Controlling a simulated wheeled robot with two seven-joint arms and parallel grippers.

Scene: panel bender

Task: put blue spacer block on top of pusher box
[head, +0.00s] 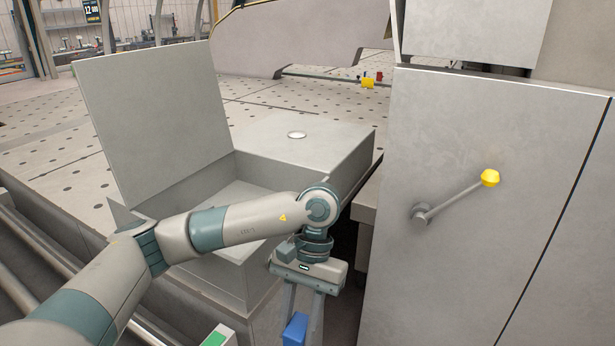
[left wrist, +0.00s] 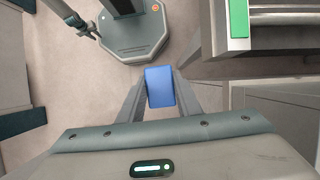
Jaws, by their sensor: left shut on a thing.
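The blue spacer block (head: 295,329) is between the fingers of my left gripper (head: 303,318), which is shut on it and points down. In the left wrist view the blue block (left wrist: 160,87) sits between both fingertips, above the floor. A grey box with a flat top and a round white disc (head: 340,145), which I take as the pusher box, stands behind and above the gripper. Its top around the disc is bare. A slim arm end (left wrist: 85,25), probably my right gripper, shows at the upper left of the wrist view; its jaws are unclear.
A raised grey panel (head: 155,115) stands left of an open recess in the box. A grey cabinet (head: 490,130) with a yellow-knobbed lever (head: 455,197) stands close on the right. A green-topped piece (head: 217,337) is low in front. The perforated table (head: 65,150) lies behind.

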